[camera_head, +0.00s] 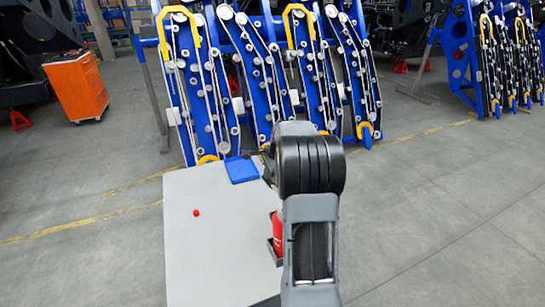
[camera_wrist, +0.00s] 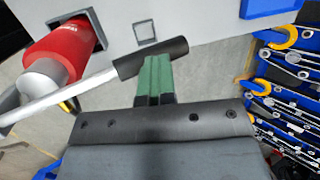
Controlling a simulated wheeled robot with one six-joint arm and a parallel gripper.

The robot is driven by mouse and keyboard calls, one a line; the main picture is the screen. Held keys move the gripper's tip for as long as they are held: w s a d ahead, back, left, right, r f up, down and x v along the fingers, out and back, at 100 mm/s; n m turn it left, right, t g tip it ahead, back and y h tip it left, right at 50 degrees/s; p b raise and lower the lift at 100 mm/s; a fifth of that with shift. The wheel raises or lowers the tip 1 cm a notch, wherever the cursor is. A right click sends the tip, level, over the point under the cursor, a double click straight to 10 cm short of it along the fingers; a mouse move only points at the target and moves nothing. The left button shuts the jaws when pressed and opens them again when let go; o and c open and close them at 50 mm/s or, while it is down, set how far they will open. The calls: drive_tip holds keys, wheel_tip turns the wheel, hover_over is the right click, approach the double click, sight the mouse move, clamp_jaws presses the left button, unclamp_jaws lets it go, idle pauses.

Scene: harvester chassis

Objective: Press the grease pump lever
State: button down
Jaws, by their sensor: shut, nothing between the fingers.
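The grease pump (camera_wrist: 62,55) is a red cylinder with a grey cap. It sits in a square opening at the upper left of the wrist view. Its lever (camera_wrist: 62,101) is a light metal rod running up and right to a black grip (camera_wrist: 152,57). My gripper (camera_wrist: 155,62) is shut and empty, its green fingers ending right at the black grip. I cannot tell whether they touch it. In the head view the red pump (camera_head: 277,230) is partly hidden behind my arm, and the lever and fingertips are not clearly visible.
A pale table (camera_head: 220,250) holds a blue tray (camera_head: 242,170) and a small red object (camera_head: 196,213). Blue frames with chains (camera_head: 260,75) stand behind it. An orange cabinet (camera_head: 77,88) is at the far left. The floor to the right is clear.

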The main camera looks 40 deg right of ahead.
drive_tip(key=shift+s+a+f, duration=0.1)
drive_tip(key=shift+s+f, duration=0.1)
drive_tip(key=shift+f, duration=0.2)
drive_tip(key=shift+r+p, duration=0.35)
drive_tip(key=shift+p, duration=0.05)
drive_tip(key=w+d+r+p, duration=0.1)
drive_tip(key=r, duration=0.5)
drive_tip(key=w+d+r+p, duration=0.1)
drive_tip(key=d+r, duration=0.1)
drive_tip(key=r, duration=0.5)
drive_tip(key=shift+w+d+r, duration=0.15)
drive_tip(key=shift+d+r, duration=0.1)
drive_tip(key=shift+a, duration=0.1)
idle(1.2)
